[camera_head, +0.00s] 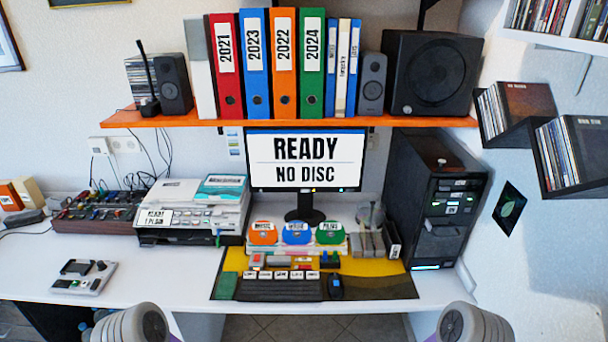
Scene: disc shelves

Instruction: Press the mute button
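I cannot pick out a button marked mute; the small labels are too small to read. A row of small labelled keys (281,274) sits on the desk mat behind the black keyboard (280,290). A light grey control panel (85,277) with a dark screen and small knobs lies on the left of the desk. The monitor (306,160) reads "READY NO DISC". Only grey rounded parts of my two arms show at the bottom edge, left and right. Neither gripper is in view.
A white desk (180,280) carries a printer (193,209), a mixer (98,208), colored discs (297,233), a mouse (335,287) and a black computer tower (436,198). An orange shelf (290,122) with binders and speakers hangs above. The desk's front left is mostly clear.

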